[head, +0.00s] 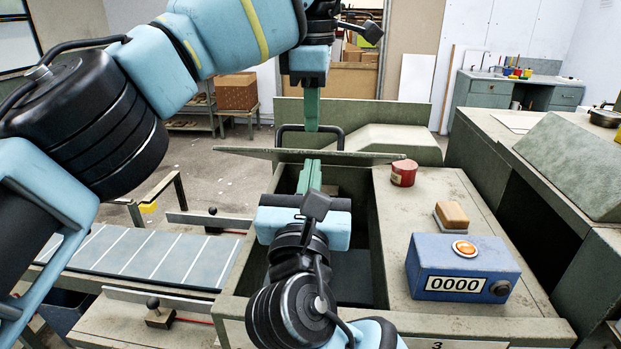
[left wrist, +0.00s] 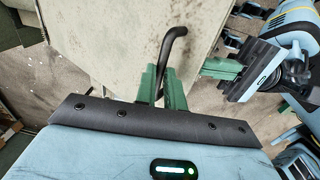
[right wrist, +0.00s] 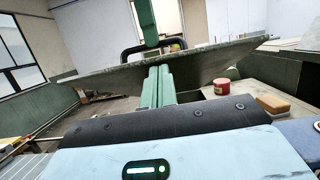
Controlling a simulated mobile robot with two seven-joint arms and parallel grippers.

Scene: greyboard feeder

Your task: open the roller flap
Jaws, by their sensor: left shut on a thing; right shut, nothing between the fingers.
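The roller flap (head: 365,157) is a thin grey-green panel, seen nearly edge-on above the open bay of the feeder. It fills much of the left wrist view (left wrist: 110,35) and also shows in the right wrist view (right wrist: 210,62). Its black bar handle (head: 283,131) stands up from it. My left gripper (head: 312,128) comes down from above and is shut on the handle, which shows between its green fingers in the left wrist view (left wrist: 162,85). My right gripper (head: 310,163) is shut and empty, its fingertips close under the flap; contact is unclear.
The feeder's deck (head: 430,240) carries a red tin (head: 404,173), a tan-topped block (head: 452,216) and a blue counter box (head: 462,268) reading 0000. A slatted conveyor (head: 140,252) lies at left. The dark bay (head: 352,235) is open below the flap, around my right arm.

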